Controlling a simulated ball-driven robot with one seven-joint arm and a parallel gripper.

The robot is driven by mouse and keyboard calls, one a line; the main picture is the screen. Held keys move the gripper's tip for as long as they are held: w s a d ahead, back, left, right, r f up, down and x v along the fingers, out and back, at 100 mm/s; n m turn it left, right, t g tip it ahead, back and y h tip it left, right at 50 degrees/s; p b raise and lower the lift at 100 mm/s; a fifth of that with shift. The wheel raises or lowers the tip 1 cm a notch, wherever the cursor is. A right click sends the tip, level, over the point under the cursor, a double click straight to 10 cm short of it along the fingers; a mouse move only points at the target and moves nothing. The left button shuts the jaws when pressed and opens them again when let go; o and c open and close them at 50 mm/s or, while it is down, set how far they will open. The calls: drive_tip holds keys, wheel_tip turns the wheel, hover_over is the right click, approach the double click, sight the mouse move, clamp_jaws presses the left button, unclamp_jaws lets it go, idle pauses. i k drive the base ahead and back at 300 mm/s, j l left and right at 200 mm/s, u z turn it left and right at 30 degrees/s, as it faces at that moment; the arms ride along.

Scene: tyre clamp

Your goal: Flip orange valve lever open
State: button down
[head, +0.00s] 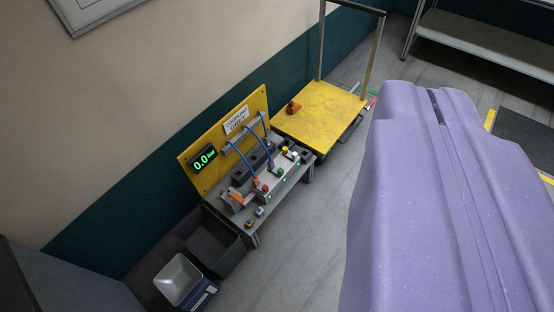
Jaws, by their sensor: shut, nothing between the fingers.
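A small orange part (237,198), which looks like the valve lever, is at the left end of the grey bench (252,236). It is too small to tell its exact angle. Another small orange piece (293,107) sits on the yellow cart. My gripper (434,97) appears as a large purple shape at the right, with its two halves together along a seam. It is shut and empty, well apart from the bench in the picture, and hides part of the floor.
A yellow panel with a green display (204,160) reading 0.0 stands behind the bench, with blue hoses. The yellow cart (335,115) adjoins it. A dark bin (218,262) and a pale container (178,279) stand at the left. Grey floor (315,240) is clear in front.

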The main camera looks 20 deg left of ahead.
sight(234, 196)
drive_tip(key=i+z, duration=0.25)
drive_tip(key=i, duration=0.95)
drive_tip(key=i+j+u, duration=0.1)
drive_tip(key=i+u, duration=0.4)
drive_tip(key=i+l+u, duration=0.15)
drive_tip(key=i+u, duration=0.75)
drive_tip(key=i+l, duration=0.05)
